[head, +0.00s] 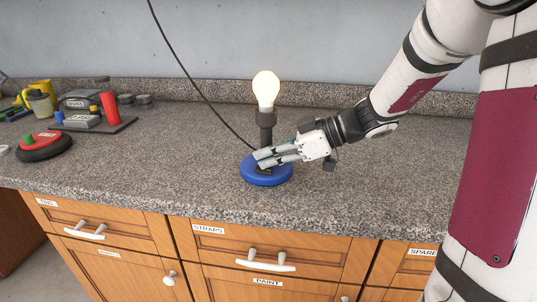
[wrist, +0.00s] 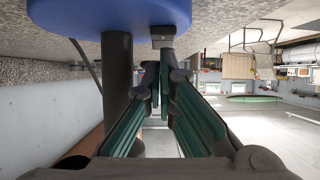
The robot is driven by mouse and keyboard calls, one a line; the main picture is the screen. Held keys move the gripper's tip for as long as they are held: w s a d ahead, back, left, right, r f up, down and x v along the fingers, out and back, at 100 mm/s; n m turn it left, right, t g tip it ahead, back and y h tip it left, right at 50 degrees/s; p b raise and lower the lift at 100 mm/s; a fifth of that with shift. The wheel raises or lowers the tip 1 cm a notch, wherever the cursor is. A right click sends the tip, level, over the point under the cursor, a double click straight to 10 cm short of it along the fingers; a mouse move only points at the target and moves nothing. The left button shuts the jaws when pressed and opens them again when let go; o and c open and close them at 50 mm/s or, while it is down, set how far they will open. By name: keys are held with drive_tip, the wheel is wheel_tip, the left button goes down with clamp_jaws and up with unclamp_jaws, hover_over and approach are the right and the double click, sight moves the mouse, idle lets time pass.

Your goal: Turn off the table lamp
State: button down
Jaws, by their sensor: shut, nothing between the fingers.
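The table lamp stands upright on the granite counter, with a blue round base (head: 266,176), a dark stem (head: 266,128) and a bare bulb (head: 266,87) that glows. A black cord runs from it up the wall. My gripper (head: 258,160) is shut and empty, its fingertips over the lamp's base in front of the stem. In the wrist view the picture is upside down; the blue base (wrist: 160,14) and stem (wrist: 117,85) show beside my gripper (wrist: 163,68). The fingertips are close to a small grey block (wrist: 163,34) on the base. I cannot tell whether they touch it.
A dark tray (head: 118,127) with a red cylinder and several small items stands at the left. A round black-and-red object (head: 44,145) is nearer. The counter (head: 400,190) is clear around the lamp. Wooden drawers (head: 285,240) with white handles are below its front edge.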

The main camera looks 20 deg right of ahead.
drive_tip(key=shift+a, duration=0.1)
drive_tip(key=shift+w+a+f+g+h+b, duration=0.15)
drive_tip(key=shift+f+g+h+b, duration=0.15)
drive_tip(key=shift+h, duration=0.2)
drive_tip(key=shift+d, duration=0.2)
